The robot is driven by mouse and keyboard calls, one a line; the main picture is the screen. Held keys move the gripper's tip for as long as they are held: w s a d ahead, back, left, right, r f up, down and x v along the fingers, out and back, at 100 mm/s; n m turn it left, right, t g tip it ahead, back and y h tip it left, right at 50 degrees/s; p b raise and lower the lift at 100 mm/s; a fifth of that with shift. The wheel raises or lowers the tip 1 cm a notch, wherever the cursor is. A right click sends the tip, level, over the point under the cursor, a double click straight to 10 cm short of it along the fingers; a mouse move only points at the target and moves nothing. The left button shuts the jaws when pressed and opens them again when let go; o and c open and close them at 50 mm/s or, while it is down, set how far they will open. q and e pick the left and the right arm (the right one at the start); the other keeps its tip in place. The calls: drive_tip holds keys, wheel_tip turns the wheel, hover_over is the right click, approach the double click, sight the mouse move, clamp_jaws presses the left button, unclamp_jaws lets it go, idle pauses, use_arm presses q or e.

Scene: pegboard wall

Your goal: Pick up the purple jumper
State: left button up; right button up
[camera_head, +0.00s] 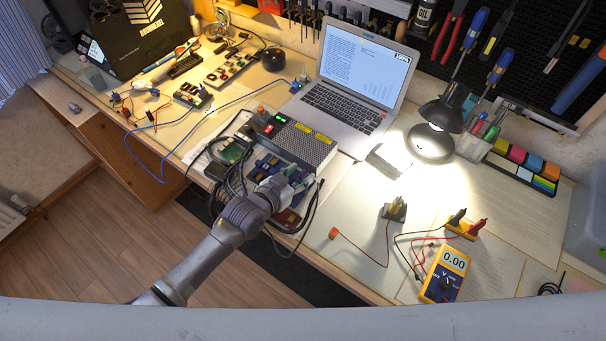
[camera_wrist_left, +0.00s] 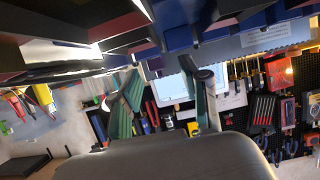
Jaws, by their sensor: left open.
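My left gripper (camera_head: 292,180) reaches in from the lower left over the open front of the grey power unit (camera_head: 305,143). In the left wrist view its fingers (camera_wrist_left: 162,105), with green pads, are spread and hold nothing. Close above them in that view is a row of dark, red and blue block-like parts, with a large blue block (camera_wrist_left: 225,25) near the fingers. In the head view, small blue parts (camera_head: 268,166) sit just beyond the gripper. I cannot tell for sure which part is the purple jumper; the gripper and arm hide part of this area. My right gripper is out of view.
Black cables (camera_head: 308,208) loop around the gripper. A laptop (camera_head: 350,95) stands behind, and a lit lamp (camera_head: 432,140) to the right. A yellow multimeter (camera_head: 446,275) with leads lies at the front right. Paper sheets around it leave some flat room.

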use_arm(q)
clamp_jaws()
drive_tip(key=shift+r, duration=0.1)
idle(0.3)
